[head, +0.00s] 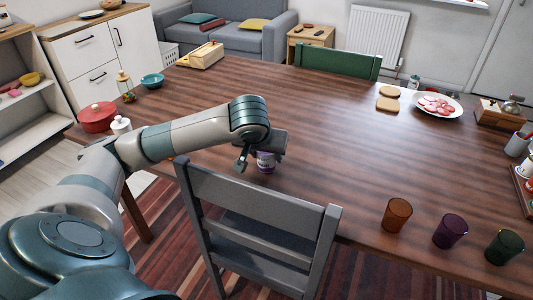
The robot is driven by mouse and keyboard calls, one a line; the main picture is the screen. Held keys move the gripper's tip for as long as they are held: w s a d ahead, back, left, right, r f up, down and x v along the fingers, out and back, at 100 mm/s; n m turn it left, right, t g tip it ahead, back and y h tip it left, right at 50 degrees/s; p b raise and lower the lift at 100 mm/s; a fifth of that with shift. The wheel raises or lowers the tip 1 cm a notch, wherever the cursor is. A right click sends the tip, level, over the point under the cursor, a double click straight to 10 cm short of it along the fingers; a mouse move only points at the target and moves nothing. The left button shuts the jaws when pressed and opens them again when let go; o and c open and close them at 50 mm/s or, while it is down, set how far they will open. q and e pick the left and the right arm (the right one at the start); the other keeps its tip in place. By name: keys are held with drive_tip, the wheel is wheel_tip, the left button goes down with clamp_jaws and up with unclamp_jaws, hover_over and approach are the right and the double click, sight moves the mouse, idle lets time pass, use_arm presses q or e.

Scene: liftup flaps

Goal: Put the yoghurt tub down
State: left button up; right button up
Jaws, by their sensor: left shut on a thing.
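The yoghurt tub (265,164) is small, purple and white, and shows below my left gripper (263,152). My left arm reaches in from the left, and its gripper is shut on the tub at the near edge of the dark wooden table (330,130). The gripper hides the upper part of the tub. I cannot tell whether the tub's base touches the table. My right gripper is not in view.
A grey chair (262,213) stands close in front of the tub. Orange, purple and green cups (449,231) stand at the right near edge. A red pot (97,117) is at the left end, and a plate of sliced food (437,106) at the far right. The table's middle is clear.

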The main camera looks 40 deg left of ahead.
use_arm(q)
drive_tip(key=shift+f, duration=0.1)
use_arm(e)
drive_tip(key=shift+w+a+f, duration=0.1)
use_arm(q)
drive_tip(key=o, duration=1.1)
drive_tip(key=shift+o, duration=0.2)
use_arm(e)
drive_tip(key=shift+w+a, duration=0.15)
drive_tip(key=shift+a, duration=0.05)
use_arm(q)
drive_tip(key=shift+r, duration=0.25)
drive_tip(key=shift+s+d+r, duration=0.15)
drive_tip(key=shift+s+r, duration=0.1)
drive_tip(key=shift+r, duration=0.1)
drive_tip(key=v, duration=1.1)
drive_tip(key=shift+p, duration=0.3)
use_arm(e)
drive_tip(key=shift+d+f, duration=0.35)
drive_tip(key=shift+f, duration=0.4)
